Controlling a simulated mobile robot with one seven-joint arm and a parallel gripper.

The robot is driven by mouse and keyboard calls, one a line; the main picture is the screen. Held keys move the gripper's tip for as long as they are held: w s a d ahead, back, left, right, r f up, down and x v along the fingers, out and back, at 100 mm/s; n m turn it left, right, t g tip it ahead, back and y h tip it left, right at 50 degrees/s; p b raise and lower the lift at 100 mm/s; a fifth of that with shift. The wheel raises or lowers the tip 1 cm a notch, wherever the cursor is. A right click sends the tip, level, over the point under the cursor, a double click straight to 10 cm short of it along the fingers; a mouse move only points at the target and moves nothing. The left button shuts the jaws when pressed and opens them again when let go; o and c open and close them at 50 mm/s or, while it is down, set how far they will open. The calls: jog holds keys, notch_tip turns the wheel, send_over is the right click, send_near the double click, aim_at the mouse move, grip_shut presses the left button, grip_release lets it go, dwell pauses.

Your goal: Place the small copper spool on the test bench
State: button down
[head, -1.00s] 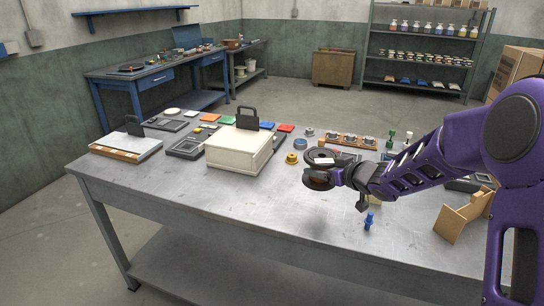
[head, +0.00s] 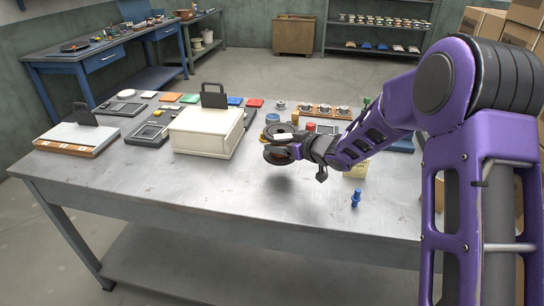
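A small spool (head: 277,155) with dark round flanges and a brownish copper tint is at the end of my arm, above the grey table. My gripper (head: 297,150) appears shut on its right side; the fingers are small and partly hidden by the spool. A blue workbench (head: 103,61) with drawers stands against the wall at the back left, with tools and small parts on its top. No label shows which bench is the test bench.
The grey table (head: 215,190) holds a cream box (head: 205,133), a white board (head: 75,140), coloured tiles and a blue peg (head: 356,197). Its front middle is mostly clear. A wooden crate (head: 293,36) and a shelf rack stand behind. Open floor lies between the table and the blue bench.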

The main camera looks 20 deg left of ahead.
jog(key=shift+f+b, duration=0.55)
jog(key=shift+f, duration=2.2)
jog(key=shift+f, duration=0.1)
jog(key=shift+f, duration=0.1)
grip_release()
jog(key=shift+f, duration=0.1)
jog(key=shift+r, duration=0.25)
jog(key=p+v, duration=0.1)
jog(key=v, duration=1.1)
jog(key=shift+s+f, duration=0.1)
